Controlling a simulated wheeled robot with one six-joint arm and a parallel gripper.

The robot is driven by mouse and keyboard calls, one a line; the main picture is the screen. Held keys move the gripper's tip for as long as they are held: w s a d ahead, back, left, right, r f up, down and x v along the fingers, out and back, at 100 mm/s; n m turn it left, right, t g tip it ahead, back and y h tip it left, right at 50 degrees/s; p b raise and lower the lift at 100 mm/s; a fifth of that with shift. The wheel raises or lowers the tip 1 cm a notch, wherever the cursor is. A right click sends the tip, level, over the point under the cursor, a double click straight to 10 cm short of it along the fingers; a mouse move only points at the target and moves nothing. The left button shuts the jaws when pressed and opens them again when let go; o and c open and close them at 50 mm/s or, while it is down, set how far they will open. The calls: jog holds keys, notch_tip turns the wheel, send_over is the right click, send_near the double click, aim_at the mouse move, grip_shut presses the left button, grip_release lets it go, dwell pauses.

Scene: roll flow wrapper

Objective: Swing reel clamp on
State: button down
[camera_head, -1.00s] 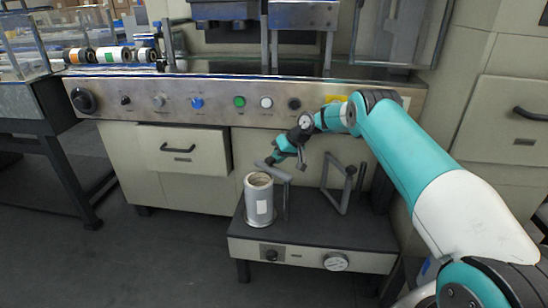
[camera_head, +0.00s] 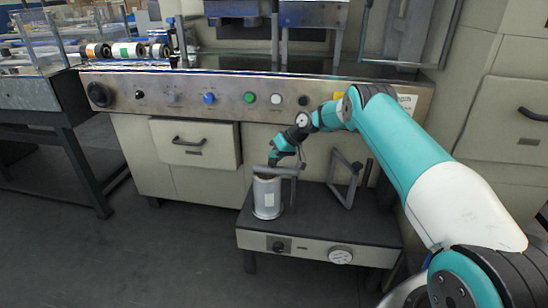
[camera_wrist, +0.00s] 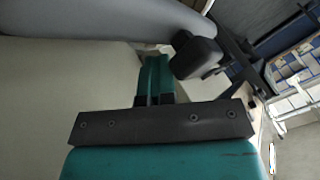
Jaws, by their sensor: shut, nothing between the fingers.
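The reel (camera_head: 266,198), a grey cylinder with a white label, stands upright on the low dark stand. The reel clamp (camera_head: 280,171), a grey bar on a post, now reaches across the top of the reel. Whether it touches the reel is hard to tell. My gripper (camera_head: 272,163) is shut and empty, just behind and above the left end of the clamp bar. In the wrist view my gripper (camera_wrist: 155,80) shows as teal fingers close together, beside a dark block on a grey bar (camera_wrist: 110,18), probably the clamp.
A second, triangular grey frame (camera_head: 346,180) stands on the right of the stand (camera_head: 320,224). Behind is the machine's control panel (camera_head: 330,99) with buttons and a knob. A drawer (camera_head: 195,143) is at the left. Several rolls (camera_head: 125,51) lie on the upper left.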

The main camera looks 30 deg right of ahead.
jog(key=shift+a, duration=0.4)
jog(key=p+v, duration=0.3)
jog(key=v, duration=1.4)
jog(key=shift+d+r+p, duration=0.2)
jog(key=shift+d+p, duration=0.15)
jog(key=shift+d, duration=0.1)
jog(key=s+a+r+n+g, duration=0.1)
jog(key=s+a+r, duration=0.6)
jog(key=a, duration=0.4)
jog(key=s+a+r+n+g, duration=0.2)
jog(key=s+a+r, duration=0.5)
jog(key=a, duration=0.5)
jog(key=s+a+r+n+g+h, duration=0.1)
jog(key=s+a, duration=0.3)
jog(key=s, duration=1)
jog(key=s+a+r+n+h, duration=0.1)
jog(key=s+a, duration=0.2)
jog(key=s, duration=1.1)
notch_tip(320, 180, up, 25)
jog(key=p, duration=2.5)
jog(key=shift+w+f, duration=0.2)
jog(key=shift+w, duration=0.2)
